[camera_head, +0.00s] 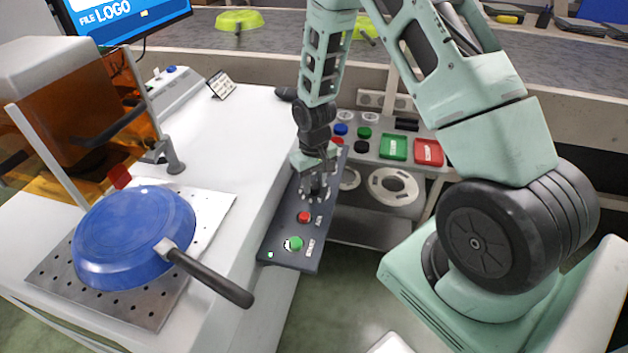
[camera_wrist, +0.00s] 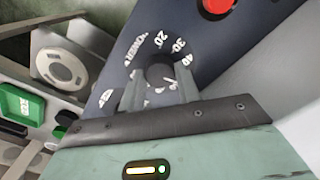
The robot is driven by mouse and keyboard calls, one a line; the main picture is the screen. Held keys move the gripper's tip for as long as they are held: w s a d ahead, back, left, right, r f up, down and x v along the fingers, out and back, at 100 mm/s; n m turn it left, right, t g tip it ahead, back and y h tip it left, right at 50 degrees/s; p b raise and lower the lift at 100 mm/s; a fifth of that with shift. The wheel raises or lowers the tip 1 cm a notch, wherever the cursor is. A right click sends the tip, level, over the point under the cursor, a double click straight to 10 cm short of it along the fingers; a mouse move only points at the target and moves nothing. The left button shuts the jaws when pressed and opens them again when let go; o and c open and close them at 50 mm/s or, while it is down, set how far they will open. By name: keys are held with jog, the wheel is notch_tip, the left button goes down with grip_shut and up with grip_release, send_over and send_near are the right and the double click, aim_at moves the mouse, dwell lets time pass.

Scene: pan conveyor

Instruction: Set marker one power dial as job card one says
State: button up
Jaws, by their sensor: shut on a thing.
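The power dial (camera_wrist: 160,70) is a dark round knob on the dark control panel (camera_head: 285,222). The wrist view shows "POWER" and the numbers 20, 30 and 40 around it. My gripper (camera_wrist: 160,88) is shut on the dial, with one finger on each side. The fingers hide part of the scale, and I cannot tell which number the dial points to. In the head view my gripper (camera_head: 317,185) reaches down onto the panel and mostly covers the dial. A small white card (camera_head: 222,85) stands on the white table; its text is too small to read.
The panel has a red button (camera_head: 304,216) and a green button (camera_head: 295,243) on its near part. A blue pan (camera_head: 135,235) lies upside down on a perforated plate (camera_head: 215,205) at left. Green (camera_head: 393,147) and red (camera_head: 428,152) trays are at right.

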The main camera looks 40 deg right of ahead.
aim_at(314, 185)
jog(key=o, duration=1)
jog(key=shift+r, duration=0.1)
notch_tip(314, 185, up, 17)
jog(key=shift+r+p, duration=0.15)
jog(key=shift+p, duration=0.45)
jog(key=s+a+r+n+p, duration=0.1)
jog(key=s+a+r, duration=0.15)
jog(key=a, duration=0.25)
jog(key=s+a+r+n+p, duration=0.1)
jog(key=a+r, duration=0.2)
jog(key=a, duration=0.2)
jog(key=s+a+r+n+p, duration=0.1)
jog(key=s+a+r+n, duration=0.1)
jog(key=s+a, duration=0.2)
jog(key=s+a+r+n+p, duration=0.1)
jog(key=s+a, duration=0.4)
jog(key=s, duration=0.5)
jog(key=s+a+r+n+p, duration=0.1)
jog(key=s+a+r+n, duration=0.2)
jog(key=s, duration=0.4)
jog(key=shift+a+r+y+p, duration=0.2)
jog(key=shift+a+r, duration=0.15)
jog(key=shift+a, duration=0.2)
jog(key=shift+a+r+y+p, duration=0.1)
jog(key=shift+a+r+p, duration=0.15)
jog(key=shift+a, duration=0.25)
